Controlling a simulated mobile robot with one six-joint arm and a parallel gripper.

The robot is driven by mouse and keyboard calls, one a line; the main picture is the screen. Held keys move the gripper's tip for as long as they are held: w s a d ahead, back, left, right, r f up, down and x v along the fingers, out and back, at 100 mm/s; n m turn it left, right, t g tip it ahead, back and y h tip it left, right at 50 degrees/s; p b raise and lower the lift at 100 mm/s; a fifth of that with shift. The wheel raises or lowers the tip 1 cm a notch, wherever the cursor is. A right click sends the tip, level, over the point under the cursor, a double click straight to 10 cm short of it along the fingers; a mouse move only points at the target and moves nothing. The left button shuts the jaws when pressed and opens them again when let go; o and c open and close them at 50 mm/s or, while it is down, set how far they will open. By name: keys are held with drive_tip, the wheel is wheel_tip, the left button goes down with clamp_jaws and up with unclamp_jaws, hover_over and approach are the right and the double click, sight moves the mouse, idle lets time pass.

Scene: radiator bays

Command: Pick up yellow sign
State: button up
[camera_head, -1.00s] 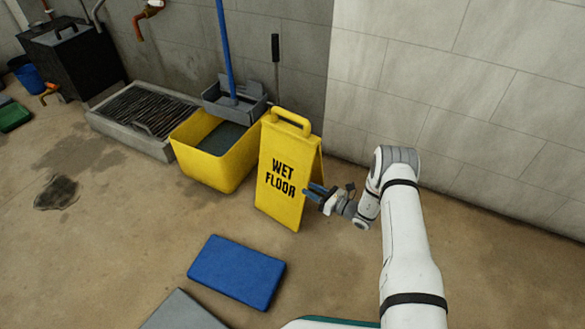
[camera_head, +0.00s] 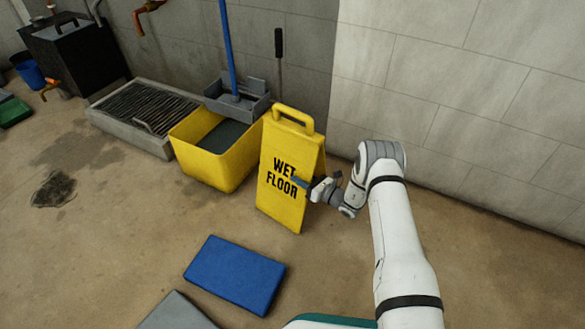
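The yellow wet floor sign (camera_head: 277,206) stands upright on the concrete floor, its lettered face toward me and its handle at the top. My gripper (camera_head: 298,183) is at the sign's right edge, at about the height of the word "FLOOR".
A yellow mop bucket (camera_head: 212,165) with a grey wringer (camera_head: 238,105) and blue-handled mop stands just left of the sign. A blue mat (camera_head: 235,274) lies in front. A drain grate (camera_head: 146,108) is farther left. The block wall (camera_head: 440,120) is behind.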

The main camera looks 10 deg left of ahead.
drive_tip(key=shift+w+a, duration=0.3)
drive_tip(key=shift+a, duration=0.2)
drive_tip(key=shift+c, duration=0.4)
clamp_jaws()
drive_tip(key=shift+d+r, duration=0.1)
